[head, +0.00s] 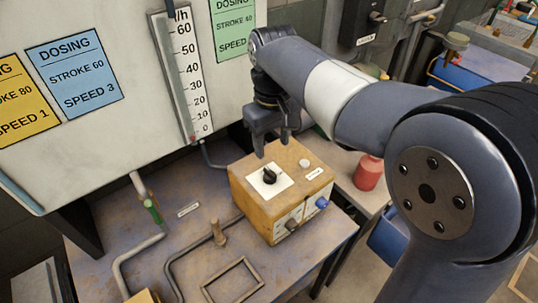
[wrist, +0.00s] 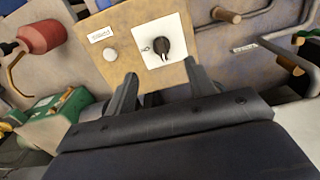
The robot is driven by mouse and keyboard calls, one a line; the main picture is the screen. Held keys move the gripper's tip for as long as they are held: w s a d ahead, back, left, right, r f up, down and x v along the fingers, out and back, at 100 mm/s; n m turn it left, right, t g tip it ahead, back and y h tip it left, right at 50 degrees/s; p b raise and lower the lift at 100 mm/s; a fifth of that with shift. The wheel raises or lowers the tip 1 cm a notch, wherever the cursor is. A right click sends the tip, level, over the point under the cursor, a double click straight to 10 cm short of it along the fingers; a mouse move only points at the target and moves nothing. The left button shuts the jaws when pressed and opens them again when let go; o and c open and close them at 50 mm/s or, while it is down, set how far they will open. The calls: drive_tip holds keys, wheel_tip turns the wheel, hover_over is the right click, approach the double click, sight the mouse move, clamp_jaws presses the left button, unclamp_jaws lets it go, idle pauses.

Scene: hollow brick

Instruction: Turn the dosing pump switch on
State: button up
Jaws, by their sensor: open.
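The dosing pump is a yellow-tan box (head: 243,183) on the worn bench, below my gripper in the head view. A black rotary switch (head: 269,176) sits on a white plate on its top. The switch (wrist: 162,46) also shows in the wrist view, upper middle, ahead of the fingers. A pale round button (head: 304,163) and a small white label lie beside it. My gripper (head: 274,148) is above the box, behind the switch in the head view. In the wrist view my gripper (wrist: 162,82) is open and empty, with the switch beyond and between the fingertips, apart from them.
A dark knob (head: 292,225) and a blue knob (head: 321,203) are on the box's front. Pipes (head: 175,258) and a metal frame lie on the bench at left. A red bottle (head: 368,172) stands to the right. A gauge (head: 183,75) and dosing cards are on the tank behind.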

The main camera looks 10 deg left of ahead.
sight(270, 171)
drive_tip(key=f, duration=1.1)
drive_tip(key=shift+w+a, duration=0.25)
drive_tip(key=shift+a, duration=0.05)
drive_tip(key=shift+r, duration=0.1)
drive_tip(key=c, duration=1)
